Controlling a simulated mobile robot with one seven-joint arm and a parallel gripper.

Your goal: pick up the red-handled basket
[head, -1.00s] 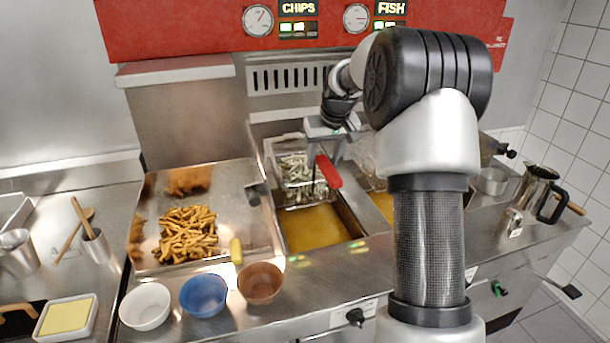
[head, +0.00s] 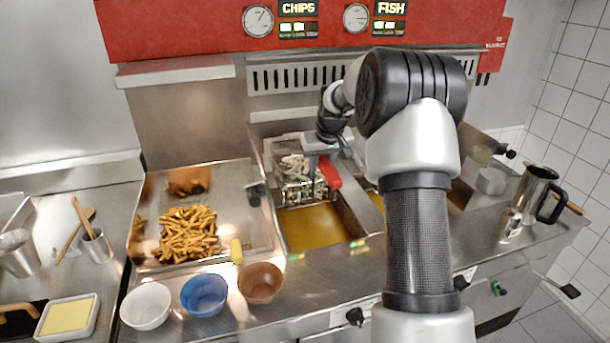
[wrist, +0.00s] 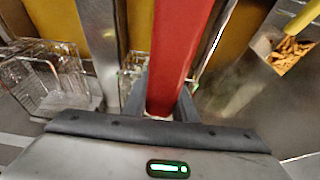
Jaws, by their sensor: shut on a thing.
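The red-handled basket (head: 305,193) is a wire basket of pale chips at the back of the left fryer well, above the golden oil. Its red handle (head: 330,172) points toward the front. My gripper (head: 322,160) is at this handle from above. In the wrist view the red handle (wrist: 178,50) runs between the two dark fingers of my gripper (wrist: 168,100), which are shut on it. The wire basket body is mostly hidden there. Whether the basket hangs clear of its support I cannot tell.
Another wire basket (wrist: 50,80) sits beside it in the wrist view. A metal tray of cooked chips (head: 188,232) lies left of the fryer. White, blue and brown bowls (head: 205,295) line the front edge. A metal jug (head: 535,195) stands right.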

